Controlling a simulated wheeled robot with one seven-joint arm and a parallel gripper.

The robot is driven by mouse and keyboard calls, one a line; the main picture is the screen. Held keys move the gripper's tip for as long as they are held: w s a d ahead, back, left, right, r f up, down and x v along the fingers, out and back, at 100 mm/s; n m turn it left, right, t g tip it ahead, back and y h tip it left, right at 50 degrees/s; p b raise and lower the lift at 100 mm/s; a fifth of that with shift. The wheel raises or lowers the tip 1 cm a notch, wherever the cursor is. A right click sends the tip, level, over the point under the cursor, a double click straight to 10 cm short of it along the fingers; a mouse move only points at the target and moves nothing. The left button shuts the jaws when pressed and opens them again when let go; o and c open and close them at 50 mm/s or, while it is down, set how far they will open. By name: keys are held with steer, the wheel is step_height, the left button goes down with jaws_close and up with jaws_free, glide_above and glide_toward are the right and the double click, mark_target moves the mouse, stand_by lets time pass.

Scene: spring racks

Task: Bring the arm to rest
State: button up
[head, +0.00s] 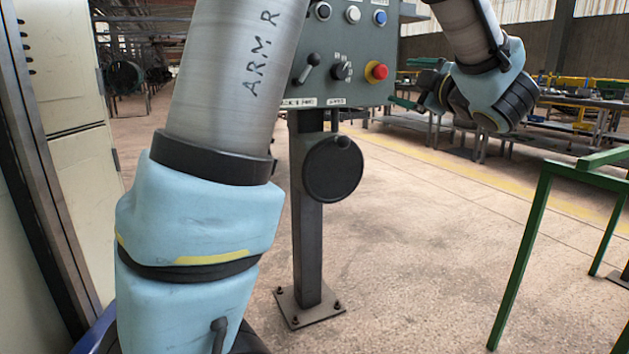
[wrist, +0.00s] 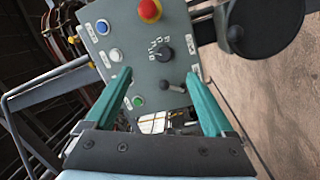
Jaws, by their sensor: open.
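My arm (head: 215,215) fills the left and middle of the head view, with grey tube links and light blue joint covers. Another part of my arm (head: 485,85) shows at the upper right. Beyond the fingers is a grey-green control panel (wrist: 178,70), seen tilted. The fingers overlap the panel in the picture; I cannot tell the gap between them.
The control panel (head: 332,75) stands on a dark post (head: 307,220) with a round black disc (head: 333,168). It has buttons, a lever, a knob and a red button (head: 376,71). A green frame (head: 530,250) stands right, a pale cabinet (head: 65,120) left. Open floor (head: 420,250) lies between.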

steer(key=w+a+f+m+h, duration=0.2)
steer(key=w+f+m+h, duration=0.4)
steer(key=m, duration=0.1)
steer(key=s+a+f+m+g+h, duration=0.25)
steer(key=a+f+m+g, duration=0.35)
steer(key=f, duration=0.5)
steer(key=s+a+f+m+g+y, duration=0.1)
steer(key=s+a+f+m+g, duration=0.1)
steer(key=s+a+f+g, duration=0.5)
steer(key=s+a+f+m+g+y, duration=0.25)
steer(key=s+a+f, duration=0.45)
steer(key=s+a, duration=0.45)
step_height(320, 180, up, 27)
steer(key=d+h+p, duration=0.1)
steer(key=p, duration=2.5)
steer(key=shift+f+g+p, duration=0.15)
steer(key=shift+g+p, duration=0.2)
steer(key=shift+s, duration=0.1)
